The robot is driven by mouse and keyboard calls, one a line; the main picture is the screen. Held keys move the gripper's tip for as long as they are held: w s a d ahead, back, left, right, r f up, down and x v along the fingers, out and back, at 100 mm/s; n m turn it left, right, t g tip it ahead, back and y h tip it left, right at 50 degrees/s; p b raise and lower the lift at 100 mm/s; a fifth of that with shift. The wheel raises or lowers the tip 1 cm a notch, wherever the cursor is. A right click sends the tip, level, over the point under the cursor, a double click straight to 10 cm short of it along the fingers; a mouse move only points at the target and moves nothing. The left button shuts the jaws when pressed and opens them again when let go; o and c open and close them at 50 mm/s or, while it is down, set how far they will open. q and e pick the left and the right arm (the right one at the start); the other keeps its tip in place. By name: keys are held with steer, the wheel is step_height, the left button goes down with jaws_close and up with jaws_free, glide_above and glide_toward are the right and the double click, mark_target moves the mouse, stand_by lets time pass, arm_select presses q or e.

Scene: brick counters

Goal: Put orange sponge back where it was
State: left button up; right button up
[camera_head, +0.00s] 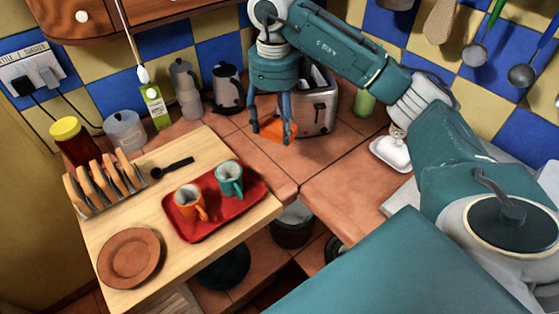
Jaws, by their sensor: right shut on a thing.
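The orange sponge (274,129) is flat and sits between the fingers of my right gripper (271,134). The gripper points down over the tiled counter at the back, just left of and in front of the silver toaster (318,106). It is shut on the sponge. The sponge is low, at or just above the counter; I cannot tell whether it touches the tiles. The fingers hide part of it. My left gripper is not in view.
A dark kettle (228,88) stands behind left of the gripper. A wooden board (118,215) at left holds a red tray (240,208) with two mugs, a toast rack (105,185) and a brown plate (130,258). Bare tiles (330,165) lie in front of the toaster.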

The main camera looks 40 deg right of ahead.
step_height(320, 180, down, 15)
steer(key=p, duration=0.3)
steer(key=shift+d+r, duration=0.1)
steer(key=shift+r, duration=0.05)
steer(key=o, duration=1)
